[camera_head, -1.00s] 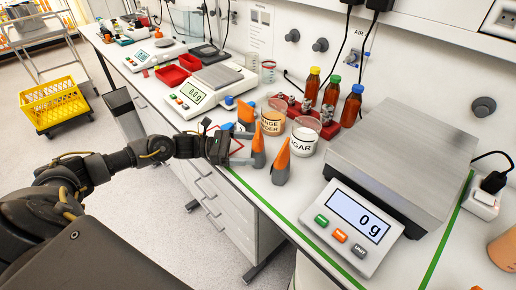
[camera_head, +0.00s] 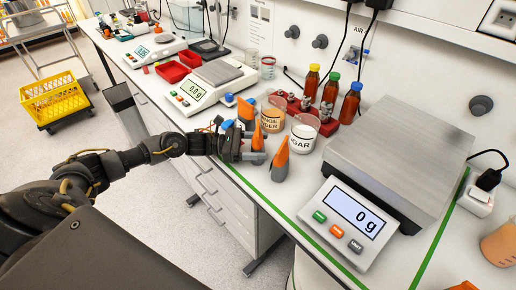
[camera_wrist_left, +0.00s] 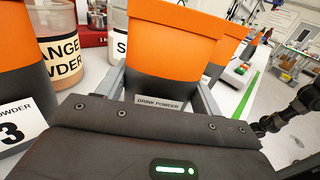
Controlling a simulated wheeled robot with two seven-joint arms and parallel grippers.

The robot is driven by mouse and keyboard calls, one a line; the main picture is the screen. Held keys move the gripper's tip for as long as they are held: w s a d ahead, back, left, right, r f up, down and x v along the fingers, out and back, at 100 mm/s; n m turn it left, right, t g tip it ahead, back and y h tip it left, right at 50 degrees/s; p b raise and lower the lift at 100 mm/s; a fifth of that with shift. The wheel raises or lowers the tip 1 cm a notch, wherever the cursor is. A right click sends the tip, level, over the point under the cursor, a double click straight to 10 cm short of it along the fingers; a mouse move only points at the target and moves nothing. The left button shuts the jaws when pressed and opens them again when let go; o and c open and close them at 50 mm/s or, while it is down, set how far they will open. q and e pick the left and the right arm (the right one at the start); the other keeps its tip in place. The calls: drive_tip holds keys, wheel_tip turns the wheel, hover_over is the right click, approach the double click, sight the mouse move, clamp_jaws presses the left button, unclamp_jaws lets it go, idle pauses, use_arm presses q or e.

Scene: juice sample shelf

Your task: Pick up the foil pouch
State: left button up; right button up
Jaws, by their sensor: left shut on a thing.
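The foil pouch (camera_head: 258,138) is orange above and dark grey below. It is the middle one of three similar pouches standing on the counter. My left gripper (camera_head: 256,155) is shut on it, with the fingers at its two sides low down. In the left wrist view the held pouch (camera_wrist_left: 174,50) is upright between my fingers and has a "DRINK POWDER" label. I cannot tell whether it is clear of the counter. Another pouch (camera_head: 281,160) stands just to the right, and a third (camera_head: 245,112) stands behind. My right gripper is not in view.
An orange powder jar (camera_head: 272,117) and a sugar jar (camera_head: 303,136) stand close behind the pouches. Several capped bottles stand in a red rack (camera_head: 328,127). A large scale (camera_head: 400,160) reading 0 g fills the right. A green line marks the counter's front.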

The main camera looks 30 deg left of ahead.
sight(255, 138)
use_arm(q)
drive_tip(key=shift+r, duration=0.1)
drive_tip(key=shift+r+b, duration=0.35)
drive_tip(key=shift+b, duration=0.1)
drive_tip(key=shift+s+a+r+b, duration=0.1)
drive_tip(key=shift+s+r+b, duration=0.1)
drive_tip(key=shift+r+b, duration=0.8)
drive_tip(key=s+a+r+b, duration=0.3)
drive_tip(key=s+r, duration=0.7)
drive_tip(key=s, duration=0.3)
drive_tip(key=shift+a, duration=0.2)
drive_tip(key=shift+r, duration=0.1)
drive_tip(key=shift+d, duration=0.1)
